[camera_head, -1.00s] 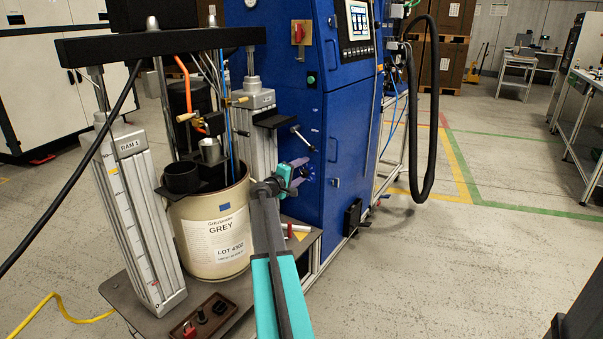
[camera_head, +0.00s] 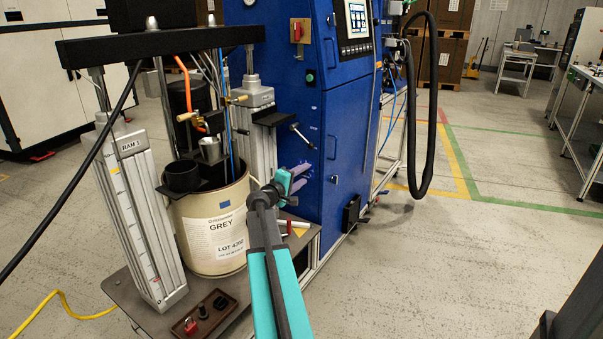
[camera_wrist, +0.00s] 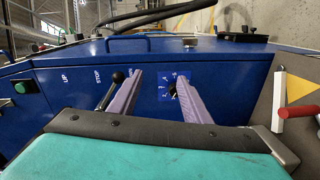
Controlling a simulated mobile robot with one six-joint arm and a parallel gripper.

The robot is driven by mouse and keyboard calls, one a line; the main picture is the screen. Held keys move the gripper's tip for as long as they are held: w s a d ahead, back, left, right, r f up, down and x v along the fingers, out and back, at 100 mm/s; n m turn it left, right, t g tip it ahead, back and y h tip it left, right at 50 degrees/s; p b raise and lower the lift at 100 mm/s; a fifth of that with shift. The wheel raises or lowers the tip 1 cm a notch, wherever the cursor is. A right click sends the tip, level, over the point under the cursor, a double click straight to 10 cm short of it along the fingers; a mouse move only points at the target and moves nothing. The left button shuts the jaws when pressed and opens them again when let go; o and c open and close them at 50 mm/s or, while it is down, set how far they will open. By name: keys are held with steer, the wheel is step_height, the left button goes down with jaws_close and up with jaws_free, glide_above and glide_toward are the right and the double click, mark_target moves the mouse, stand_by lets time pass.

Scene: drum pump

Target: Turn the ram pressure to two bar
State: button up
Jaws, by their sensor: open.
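In the wrist view, a small dial with a white-marked scale (camera_wrist: 163,93) is on the blue cabinet face, between my fingertips. A dark knob (camera_wrist: 173,90) shows at its centre, partly hidden by my right finger. My gripper (camera_wrist: 158,76) is open, with its two purple-grey fingers spread and nothing seen between them but the panel. I cannot tell whether a finger touches the knob, and the pointer's setting is not readable. In the head view my gripper (camera_head: 308,174) is close to the side of the blue cabinet (camera_head: 345,135), and the dial is hidden there.
A black-knobbed lever (camera_wrist: 117,77) is just beside my left finger, near white UP and STOP labels. A green button (camera_wrist: 20,87) is at far left; a red-handled part (camera_wrist: 296,111) is at right.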

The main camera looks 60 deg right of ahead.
steer(key=shift+s+a+r+p, duration=0.15)
steer(key=shift+s+a, duration=0.7)
steer(key=shift+a, duration=0.25)
steer(key=shift+s+a+r+p, duration=0.1)
steer(key=shift+s+a+p, duration=0.05)
steer(key=shift+s+a, duration=0.8)
steer(key=shift+w+a, duration=0.15)
